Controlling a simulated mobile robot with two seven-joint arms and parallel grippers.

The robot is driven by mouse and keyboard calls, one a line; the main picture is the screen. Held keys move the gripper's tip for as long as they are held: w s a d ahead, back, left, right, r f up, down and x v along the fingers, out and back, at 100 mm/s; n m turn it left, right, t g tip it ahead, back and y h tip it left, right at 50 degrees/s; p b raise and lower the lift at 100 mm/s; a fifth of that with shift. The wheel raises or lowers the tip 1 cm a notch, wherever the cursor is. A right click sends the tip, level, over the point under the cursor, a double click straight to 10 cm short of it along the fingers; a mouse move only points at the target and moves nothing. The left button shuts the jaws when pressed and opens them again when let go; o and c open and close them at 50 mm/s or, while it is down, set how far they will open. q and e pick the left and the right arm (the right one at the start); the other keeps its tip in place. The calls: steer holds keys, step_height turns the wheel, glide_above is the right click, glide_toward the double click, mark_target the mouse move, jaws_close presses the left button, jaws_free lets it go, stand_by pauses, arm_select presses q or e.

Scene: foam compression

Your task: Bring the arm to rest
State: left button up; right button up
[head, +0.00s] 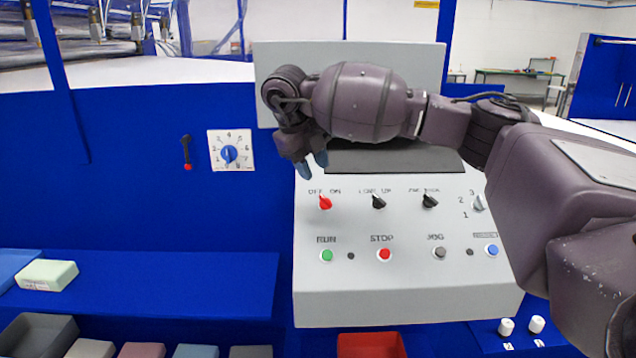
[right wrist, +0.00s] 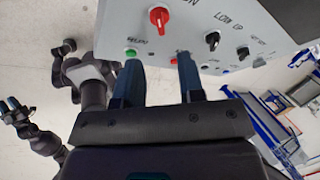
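My right arm reaches in from the right across the grey control panel (head: 400,295). My right gripper (head: 312,165) hangs above the red OFF/ON switch (head: 325,203), apart from it in the head view. In the right wrist view its two blue fingers (right wrist: 157,65) stand apart with nothing held between them. The green RUN button (right wrist: 130,53) and the red switch (right wrist: 159,17) show beyond the fingertips. My left gripper (right wrist: 12,104) shows small at the left of the right wrist view, away from the panel, and is absent from the head view.
A dial (head: 229,155) is on the blue wall left of the panel. A pale green block (head: 47,274) lies on the blue shelf (head: 190,285). A red bin (head: 371,346) sits below the panel. White knobs (head: 506,327) stand at lower right.

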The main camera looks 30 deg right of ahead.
steer(key=shift+v, duration=0.9)
